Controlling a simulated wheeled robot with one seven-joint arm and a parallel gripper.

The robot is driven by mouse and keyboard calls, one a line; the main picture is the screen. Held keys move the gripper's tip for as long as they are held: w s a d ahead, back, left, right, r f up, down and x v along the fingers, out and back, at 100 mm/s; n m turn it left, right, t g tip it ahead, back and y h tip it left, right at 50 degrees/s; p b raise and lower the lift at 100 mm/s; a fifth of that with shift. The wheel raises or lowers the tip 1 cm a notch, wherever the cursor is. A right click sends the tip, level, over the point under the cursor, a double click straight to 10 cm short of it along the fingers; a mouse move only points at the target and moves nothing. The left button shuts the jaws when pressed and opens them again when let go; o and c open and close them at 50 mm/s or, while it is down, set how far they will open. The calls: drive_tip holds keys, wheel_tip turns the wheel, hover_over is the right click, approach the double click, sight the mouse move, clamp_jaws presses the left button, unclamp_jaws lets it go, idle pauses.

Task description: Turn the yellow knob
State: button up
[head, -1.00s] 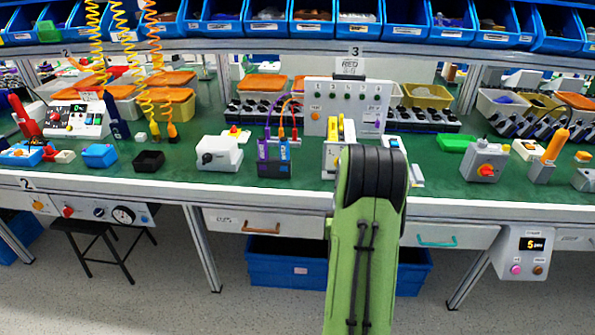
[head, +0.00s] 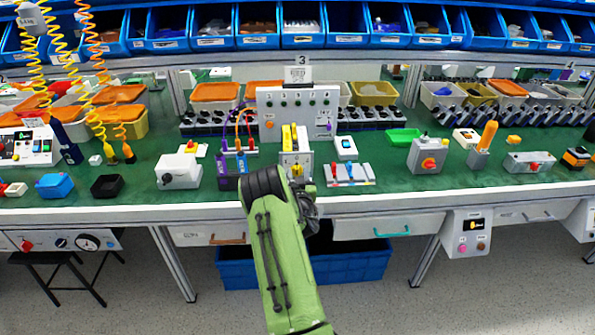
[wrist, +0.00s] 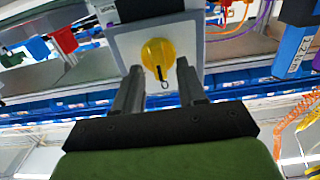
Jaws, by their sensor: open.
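The yellow knob (wrist: 157,55) shows in the wrist view, round with a dark slot-like mark, on a pale square panel (wrist: 190,42). In the head view a white box (head: 296,160) with yellow parts on top stands at the bench's front; a small yellow spot on its front looks like the knob. My gripper (wrist: 159,72) is open, its two fingers either side of the knob's lower part in the wrist view. I cannot tell whether they touch it. In the head view my arm hides most of the gripper.
A purple and blue unit (head: 229,172) stands just left of the box. A panel with red and blue levers (head: 350,174) stands just right. A white control panel with cables (head: 298,112) stands behind. Drawers (head: 371,228) hang below the bench edge.

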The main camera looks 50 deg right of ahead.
drive_tip(key=shift+c, duration=0.3)
clamp_jaws()
drive_tip(key=shift+w+n, duration=0.1)
drive_tip(key=shift+n, duration=0.2)
drive_tip(key=n+b, duration=0.2)
drive_tip(key=n, duration=0.1)
drive_tip(key=shift+w+a+f, duration=0.1)
drive_tip(key=shift+w+f, duration=0.05)
drive_tip(key=n+b, duration=0.1)
drive_tip(key=n, duration=0.4)
drive_tip(key=shift+w+a, duration=0.1)
drive_tip(key=shift+n, duration=0.3)
drive_tip(key=shift+f, duration=0.1)
drive_tip(key=shift+o, duration=0.3)
unclamp_jaws()
